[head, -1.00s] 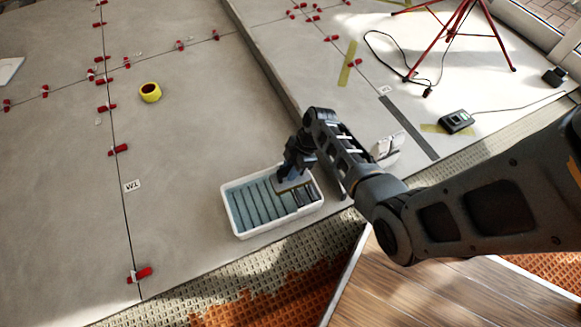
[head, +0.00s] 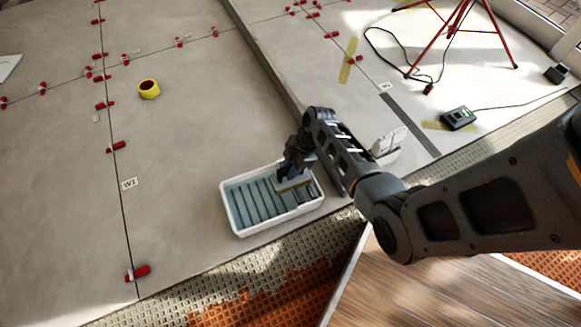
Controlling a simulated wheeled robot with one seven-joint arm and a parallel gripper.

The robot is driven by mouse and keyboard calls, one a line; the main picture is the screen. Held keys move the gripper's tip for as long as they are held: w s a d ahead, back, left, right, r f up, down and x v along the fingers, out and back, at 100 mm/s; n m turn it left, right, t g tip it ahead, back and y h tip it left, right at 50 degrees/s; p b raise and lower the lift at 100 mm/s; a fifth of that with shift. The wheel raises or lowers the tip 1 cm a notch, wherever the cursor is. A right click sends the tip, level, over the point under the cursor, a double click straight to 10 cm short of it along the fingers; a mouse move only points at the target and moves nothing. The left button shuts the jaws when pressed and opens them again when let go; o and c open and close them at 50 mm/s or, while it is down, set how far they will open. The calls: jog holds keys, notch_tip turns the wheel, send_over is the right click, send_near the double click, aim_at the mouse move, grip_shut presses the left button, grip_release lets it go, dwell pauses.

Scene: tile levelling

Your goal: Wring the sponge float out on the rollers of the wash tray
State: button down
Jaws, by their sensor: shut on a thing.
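The wash tray (head: 232,219) is a white rectangular tub on the grey tiles near their front edge. It holds bluish water, and a row of dark rollers (head: 262,200) runs across it. My gripper (head: 292,176) is over the right part of the tray, pointing down. My gripper and arm hide part of the tray's far right side.
Red levelling clips (head: 138,272) line the tile joints. A yellow tape roll (head: 149,89) lies at the upper left. A red tripod (head: 463,22), a cable and a dark device (head: 458,118) are at the upper right. Open tile lies left of the tray.

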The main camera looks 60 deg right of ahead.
jog(key=shift+f, duration=0.3)
